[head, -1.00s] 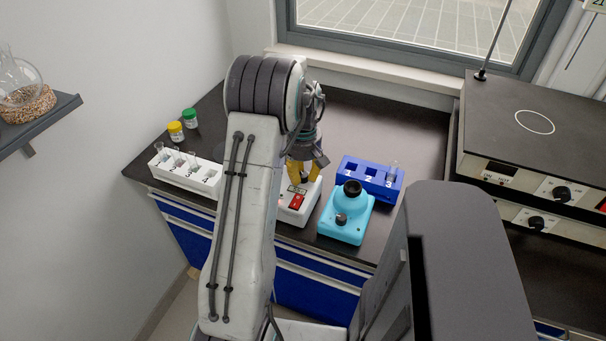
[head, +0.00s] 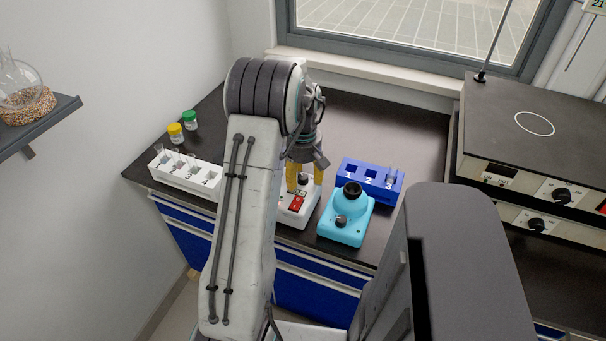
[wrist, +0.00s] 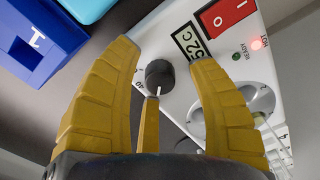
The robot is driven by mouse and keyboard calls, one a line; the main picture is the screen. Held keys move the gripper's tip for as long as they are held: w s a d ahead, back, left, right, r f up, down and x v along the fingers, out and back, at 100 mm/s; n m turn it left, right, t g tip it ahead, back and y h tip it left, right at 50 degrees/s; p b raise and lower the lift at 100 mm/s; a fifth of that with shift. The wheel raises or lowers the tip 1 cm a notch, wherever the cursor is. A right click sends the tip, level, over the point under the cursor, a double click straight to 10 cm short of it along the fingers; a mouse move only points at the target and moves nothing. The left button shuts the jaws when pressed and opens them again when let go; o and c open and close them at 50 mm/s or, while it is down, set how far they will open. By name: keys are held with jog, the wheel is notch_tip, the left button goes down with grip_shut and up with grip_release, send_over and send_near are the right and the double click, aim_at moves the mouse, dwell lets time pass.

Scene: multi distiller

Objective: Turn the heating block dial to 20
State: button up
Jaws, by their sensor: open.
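The white heating block (head: 296,212) stands on the dark bench, with a red switch on it. In the wrist view its face shows the black dial (wrist: 160,74), whose white pointer mark points toward the bottom of the picture. A small display (wrist: 190,42) seems to read 52 C, and the red HOT light is lit. My gripper (head: 304,182) is above the block with its yellow fingers open. In the wrist view my gripper (wrist: 164,54) has fingers on both sides of the dial, with gaps visible. Most of the dial's scale is hidden.
A turquoise device (head: 345,222) with a black top stands close to the right of the block. A blue numbered rack (head: 397,190) is behind it. A white tube rack (head: 205,183) and two capped jars are to the left. Stacked hotplates (head: 505,120) stand at the right.

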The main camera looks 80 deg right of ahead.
aim_at(303, 176)
notch_tip(303, 176, up, 12)
dwell(0.6)
dwell(0.8)
